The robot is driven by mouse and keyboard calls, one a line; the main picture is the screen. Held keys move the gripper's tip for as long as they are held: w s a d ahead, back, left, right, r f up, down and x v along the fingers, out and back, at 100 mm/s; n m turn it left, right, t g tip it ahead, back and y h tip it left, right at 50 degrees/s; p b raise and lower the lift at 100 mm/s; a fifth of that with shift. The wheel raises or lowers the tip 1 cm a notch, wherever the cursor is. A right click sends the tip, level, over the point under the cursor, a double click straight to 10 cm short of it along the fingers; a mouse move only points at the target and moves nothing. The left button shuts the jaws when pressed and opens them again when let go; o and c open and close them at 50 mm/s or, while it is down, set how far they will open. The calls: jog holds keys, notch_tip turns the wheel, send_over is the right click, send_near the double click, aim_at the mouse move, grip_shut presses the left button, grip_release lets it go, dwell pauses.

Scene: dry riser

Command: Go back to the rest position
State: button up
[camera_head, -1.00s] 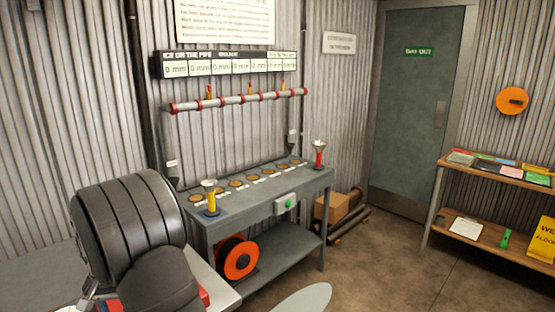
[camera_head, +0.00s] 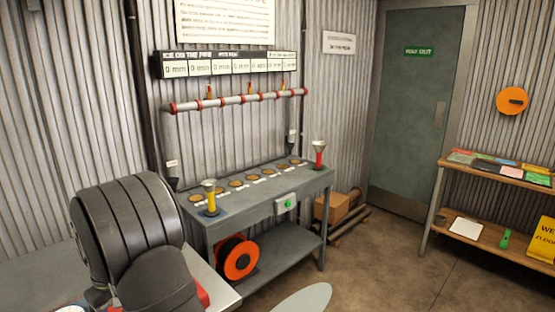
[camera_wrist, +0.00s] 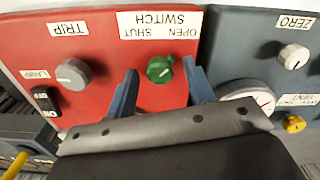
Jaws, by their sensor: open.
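My gripper (camera_wrist: 159,68) shows in the wrist view with its two blue fingers apart and nothing held between them. A green knob (camera_wrist: 160,69) labelled open, shut and switch shows between the fingertips, on a red panel (camera_wrist: 110,42). I cannot tell whether a finger touches the knob or the panel. In the head view my dark arm links fill the lower left, and the gripper itself is not clearly visible there. A small part of something red (camera_head: 203,297) shows beside the arm.
The wrist view also shows a grey knob (camera_wrist: 73,73), a black lamp switch (camera_wrist: 46,101), a zero knob (camera_wrist: 292,56), a round gauge (camera_wrist: 252,97) and a yellow valve (camera_wrist: 293,124). A grey bench (camera_head: 265,205) stands beyond the arm.

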jog(key=n, duration=0.3)
jog(key=shift+n, duration=0.4)
jog(key=n, duration=0.3)
jog(key=shift+n, duration=0.4)
